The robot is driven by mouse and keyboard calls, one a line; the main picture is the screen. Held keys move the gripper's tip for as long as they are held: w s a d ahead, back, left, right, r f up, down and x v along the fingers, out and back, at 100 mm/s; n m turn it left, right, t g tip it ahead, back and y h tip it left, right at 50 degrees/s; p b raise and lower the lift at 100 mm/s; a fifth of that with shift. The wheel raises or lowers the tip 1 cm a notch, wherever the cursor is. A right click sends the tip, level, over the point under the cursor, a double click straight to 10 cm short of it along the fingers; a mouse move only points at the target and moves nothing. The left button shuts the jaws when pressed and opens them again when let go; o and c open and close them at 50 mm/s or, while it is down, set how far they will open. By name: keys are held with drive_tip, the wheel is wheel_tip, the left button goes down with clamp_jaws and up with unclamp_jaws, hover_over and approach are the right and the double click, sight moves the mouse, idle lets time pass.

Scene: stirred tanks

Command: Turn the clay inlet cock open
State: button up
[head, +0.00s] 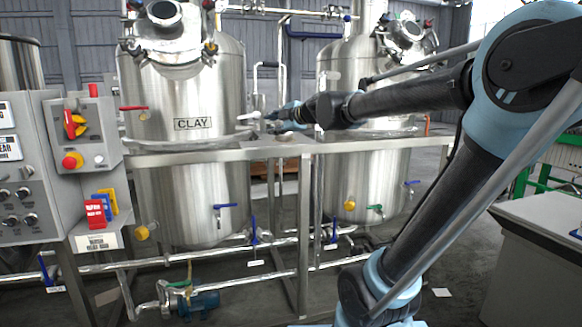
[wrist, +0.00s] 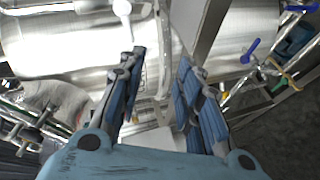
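The steel tank labelled CLAY (head: 194,95) stands left of centre in the head view. A white-handled cock (head: 248,116) sticks out at its right side, and a red-handled cock (head: 134,108) is on its left. No label shows which one is the inlet cock. My gripper (head: 272,116) is just right of the white handle, apart from it as far as I can tell. In the wrist view my gripper (wrist: 158,62) has its two blue fingers spread with nothing held. A white handle (wrist: 123,9) shows just beyond the left fingertip.
A steel frame rail (head: 215,154) runs in front of the tanks below my gripper. A second tank (head: 345,180) stands right. Blue-handled valves (head: 253,230) and pipes sit low. A grey control panel (head: 25,170) is at left.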

sight(246, 117)
drive_tip(key=s+d+f+m+g+h, duration=0.2)
drive_tip(key=s+d+f+m, duration=0.4)
drive_tip(key=f, duration=0.6)
drive_tip(key=s, duration=0.2)
drive_tip(key=shift+s+d+g, duration=0.15)
drive_tip(key=shift+s+g, duration=0.15)
drive_tip(key=shift+g, duration=0.1)
